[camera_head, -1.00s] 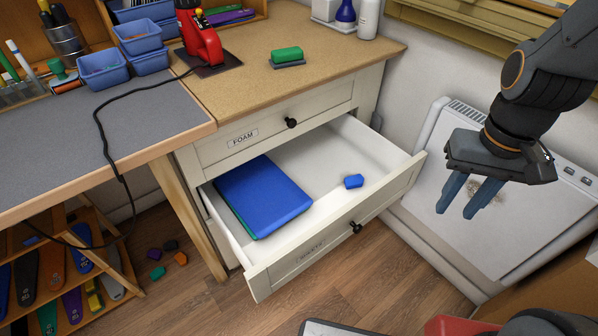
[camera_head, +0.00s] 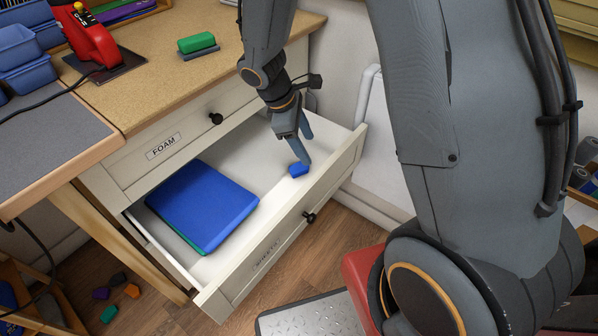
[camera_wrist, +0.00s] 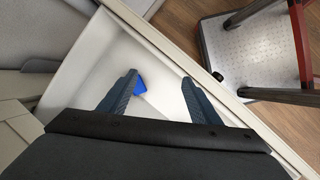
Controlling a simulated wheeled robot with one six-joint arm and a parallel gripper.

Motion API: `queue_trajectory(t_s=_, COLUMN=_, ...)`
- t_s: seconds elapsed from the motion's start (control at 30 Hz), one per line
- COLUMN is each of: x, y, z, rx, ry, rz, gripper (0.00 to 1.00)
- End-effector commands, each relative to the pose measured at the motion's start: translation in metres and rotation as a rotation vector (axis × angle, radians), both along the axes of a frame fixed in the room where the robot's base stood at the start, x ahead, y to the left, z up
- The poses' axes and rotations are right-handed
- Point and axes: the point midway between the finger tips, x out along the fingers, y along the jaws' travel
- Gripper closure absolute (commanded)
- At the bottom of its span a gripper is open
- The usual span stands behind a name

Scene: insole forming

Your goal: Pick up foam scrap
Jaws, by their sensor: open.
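A small blue foam scrap (camera_head: 298,170) lies on the floor of the open drawer, near its front right. My gripper (camera_head: 306,149) is inside the drawer area, pointing down, with its fingertips close above the scrap. In the wrist view my gripper (camera_wrist: 160,78) is open, with a wide gap between its two fingers. The blue scrap (camera_wrist: 141,87) shows there just inside the left finger, which partly covers it. The right finger is well apart from it. Contact cannot be told.
Blue and green foam sheets (camera_head: 203,205) lie in the left of the drawer (camera_head: 245,268). The drawer's front wall stands close to my gripper. Several scraps (camera_head: 119,280) lie on the wooden floor. A green block (camera_head: 196,43) sits on the bench top.

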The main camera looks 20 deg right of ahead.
Motion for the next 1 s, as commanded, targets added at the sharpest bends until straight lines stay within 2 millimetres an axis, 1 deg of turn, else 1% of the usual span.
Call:
queue_trajectory(t_s=0.03, x=0.015, y=0.006, z=-0.026, rx=-0.029, ry=0.029, rz=0.106, gripper=0.43)
queue_trajectory(t_s=0.1, x=0.033, y=0.012, z=-0.05, rx=-0.067, ry=0.062, rz=0.244, gripper=0.43)
queue_trajectory(t_s=0.2, x=0.054, y=0.02, z=-0.079, rx=-0.113, ry=0.1, rz=0.404, gripper=0.43)
queue_trajectory(t_s=0.3, x=0.068, y=0.026, z=-0.099, rx=-0.144, ry=0.126, rz=0.517, gripper=0.43)
queue_trajectory(t_s=0.4, x=0.075, y=0.03, z=-0.11, rx=-0.164, ry=0.142, rz=0.582, gripper=0.43)
queue_trajectory(t_s=0.5, x=0.079, y=0.029, z=-0.119, rx=-0.17, ry=0.147, rz=0.606, gripper=0.43)
queue_trajectory(t_s=0.77, x=0.082, y=0.017, z=-0.141, rx=-0.171, ry=0.149, rz=0.607, gripper=0.43)
queue_trajectory(t_s=1.0, x=0.089, y=0.002, z=-0.17, rx=-0.17, ry=0.148, rz=0.606, gripper=0.43)
